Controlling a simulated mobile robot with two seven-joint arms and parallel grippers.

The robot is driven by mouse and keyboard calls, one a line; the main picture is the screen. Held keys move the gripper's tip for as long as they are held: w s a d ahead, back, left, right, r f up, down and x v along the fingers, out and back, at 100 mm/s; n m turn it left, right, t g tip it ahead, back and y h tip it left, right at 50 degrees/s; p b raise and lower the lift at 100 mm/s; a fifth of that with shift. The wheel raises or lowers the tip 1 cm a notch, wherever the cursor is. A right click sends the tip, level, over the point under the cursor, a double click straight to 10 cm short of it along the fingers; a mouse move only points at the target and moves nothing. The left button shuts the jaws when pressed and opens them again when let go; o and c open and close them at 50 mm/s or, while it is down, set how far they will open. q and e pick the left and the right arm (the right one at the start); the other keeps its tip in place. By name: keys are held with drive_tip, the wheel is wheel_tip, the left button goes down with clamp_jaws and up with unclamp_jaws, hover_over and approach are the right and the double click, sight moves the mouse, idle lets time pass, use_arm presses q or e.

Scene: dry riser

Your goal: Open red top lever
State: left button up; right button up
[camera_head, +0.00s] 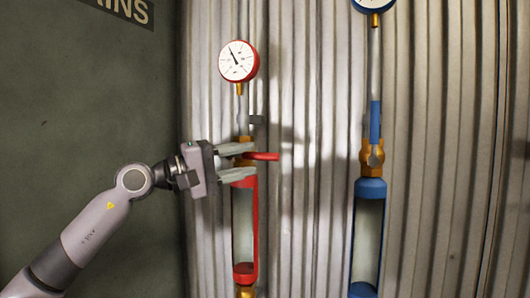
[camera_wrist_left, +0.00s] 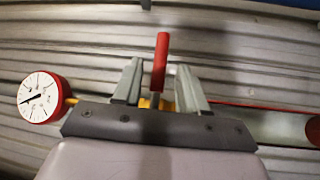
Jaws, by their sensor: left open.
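The red top lever (camera_head: 262,156) sticks out to the right from a brass valve on the red riser, below its gauge. In the left wrist view the red lever (camera_wrist_left: 160,62) stands between the two fingers and reaches past their tips. My left gripper (camera_head: 240,162) is open, with one finger above the lever and one below it. Gaps show between the lever and both fingers in the left wrist view (camera_wrist_left: 158,88). The brass valve body is partly hidden by the fingers. My right gripper is not in view.
A red gauge (camera_head: 239,61) sits above the valve and a red-framed sight tube (camera_head: 244,230) below it. A blue riser with a gauge (camera_head: 373,3) and a sight tube (camera_head: 368,235) stands to the right. Corrugated wall (camera_head: 310,200) lies close behind.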

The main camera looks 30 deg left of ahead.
sight(255, 156)
use_arm(q)
drive_tip(key=p+x, duration=0.1)
drive_tip(key=x, duration=0.2)
drive_tip(key=shift+w+d+r, duration=0.15)
drive_tip(key=shift+w+r, duration=0.05)
drive_tip(key=shift+w, duration=0.1)
drive_tip(key=shift+w+d, duration=0.2)
drive_tip(key=shift+w, duration=0.1)
drive_tip(key=shift+f, duration=0.1)
clamp_jaws()
drive_tip(key=shift+w, duration=0.1)
